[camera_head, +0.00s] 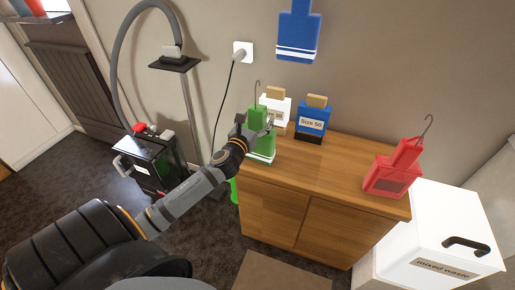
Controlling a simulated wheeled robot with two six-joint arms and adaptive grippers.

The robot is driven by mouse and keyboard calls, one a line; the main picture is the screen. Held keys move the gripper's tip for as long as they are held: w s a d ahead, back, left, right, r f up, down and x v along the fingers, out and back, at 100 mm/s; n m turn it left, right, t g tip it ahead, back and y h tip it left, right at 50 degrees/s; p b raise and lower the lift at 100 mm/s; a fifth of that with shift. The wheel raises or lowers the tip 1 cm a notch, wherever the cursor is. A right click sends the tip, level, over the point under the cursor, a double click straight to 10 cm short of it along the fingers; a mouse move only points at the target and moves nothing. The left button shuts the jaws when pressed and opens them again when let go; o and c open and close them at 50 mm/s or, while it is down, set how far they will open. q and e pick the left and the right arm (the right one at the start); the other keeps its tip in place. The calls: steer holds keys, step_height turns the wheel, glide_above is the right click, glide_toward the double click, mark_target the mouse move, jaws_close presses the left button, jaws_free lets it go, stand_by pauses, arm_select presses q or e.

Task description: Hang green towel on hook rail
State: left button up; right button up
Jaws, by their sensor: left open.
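A green piece with a white band near its foot (262,143) stands at the left end of the wooden cabinet top. A thin wire hook rises above it, and its shape matches the red piece on the right; it may be the green towel. My left gripper (256,124) is open at its upper part and covers some of it. I cannot tell whether the fingers touch it. A blue piece with white stripes (299,32) hangs on the wall, cut off by the top edge. No hook rail is clearly visible. My right gripper is not in view.
The wooden cabinet (310,158) also holds a white labelled piece (274,110), a blue "Size 50" piece (312,120) and a red hooked piece (395,170). A white mixed waste bin (440,235) stands right. A black hosed machine (150,160) stands left. The cabinet's middle is clear.

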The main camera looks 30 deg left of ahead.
arm_select(q)
steer(key=shift+w, duration=0.7)
steer(key=shift+s+r, duration=0.1)
jaws_close()
